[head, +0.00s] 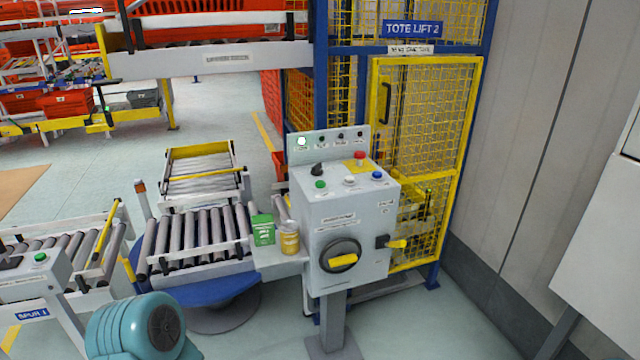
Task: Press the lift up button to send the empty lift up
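A grey control box (345,215) on a post stands in front of the lift. Its sloped top has a green button (320,184), a white button (349,180), a blue button (377,175), a red mushroom button (359,156) on a yellow plate and a black selector (317,169). The button labels are too small to read, so I cannot tell which is lift up. Neither gripper is in view.
A yellow rotary handle (343,262) and a yellow-handled side switch (396,244) project from the box. A green box (263,230) and a yellow can (289,239) stand on a shelf at its left. A roller conveyor (200,238) lies further left.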

